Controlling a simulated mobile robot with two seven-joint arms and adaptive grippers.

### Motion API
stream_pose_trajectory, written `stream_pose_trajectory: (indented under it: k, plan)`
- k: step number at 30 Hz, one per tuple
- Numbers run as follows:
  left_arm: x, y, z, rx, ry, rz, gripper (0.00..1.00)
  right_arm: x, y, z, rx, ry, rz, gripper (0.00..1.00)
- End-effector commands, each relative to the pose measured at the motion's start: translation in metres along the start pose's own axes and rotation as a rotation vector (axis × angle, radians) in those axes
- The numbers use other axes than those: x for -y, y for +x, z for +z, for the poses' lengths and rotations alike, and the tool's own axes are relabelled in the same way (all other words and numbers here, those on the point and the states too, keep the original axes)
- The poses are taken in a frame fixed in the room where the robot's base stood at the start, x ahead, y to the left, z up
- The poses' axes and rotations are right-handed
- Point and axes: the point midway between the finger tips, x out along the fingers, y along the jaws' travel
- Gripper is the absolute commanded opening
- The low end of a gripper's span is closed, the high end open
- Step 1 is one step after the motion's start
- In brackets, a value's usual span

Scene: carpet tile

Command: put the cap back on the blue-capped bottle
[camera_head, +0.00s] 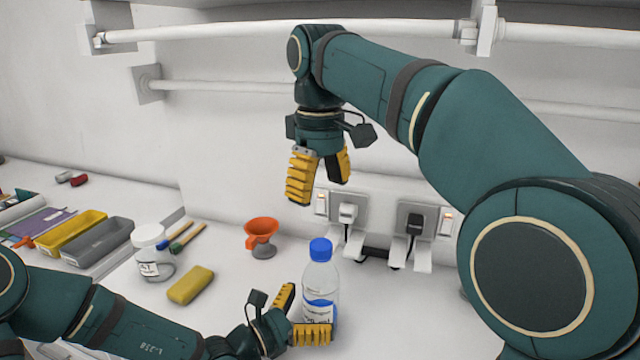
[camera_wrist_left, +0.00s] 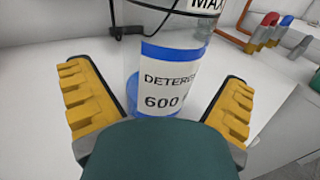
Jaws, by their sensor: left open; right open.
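The blue-capped bottle (camera_head: 308,280) is clear with a blue and white label and stands upright on the white counter. Its blue cap (camera_head: 320,249) sits on top of the neck; I cannot tell how tightly it is seated. My left gripper (camera_head: 309,310) is open at the bottle's lower left, with its fingers spread toward it. In the left wrist view, the bottle's labelled body (camera_wrist_left: 165,75) stands between and beyond the open yellow fingers (camera_wrist_left: 158,100), and its top is out of frame. My right gripper (camera_head: 322,192) is open and empty, pointing down, above and behind the bottle.
Yellow (camera_head: 75,232) and grey (camera_head: 98,243) trays lie farther left. Wall sockets with plugs (camera_head: 348,213) are behind the bottle. The counter right of the bottle looks clear.

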Motion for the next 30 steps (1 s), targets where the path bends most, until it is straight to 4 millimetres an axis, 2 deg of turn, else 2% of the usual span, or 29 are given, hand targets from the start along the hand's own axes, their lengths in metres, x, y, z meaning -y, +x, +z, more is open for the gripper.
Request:
stream_pose_trajectory:
  k: [9,15,21,30]
  plan:
    - [-0.001,-0.064,0.000,-0.002,0.002,0.005,1.00,0.000,0.000,0.000,0.000,0.000,0.000,0.70]
    - [-0.001,-0.094,0.000,0.000,0.001,0.003,1.00,0.000,0.000,0.000,0.000,0.000,0.000,0.70]
    - [0.000,-0.106,0.000,0.000,0.000,0.002,1.00,0.000,0.000,0.000,0.000,0.000,0.000,0.70]
    - [0.000,-0.107,0.000,0.001,0.000,0.000,1.00,0.000,0.000,0.000,0.000,0.000,0.000,0.70]
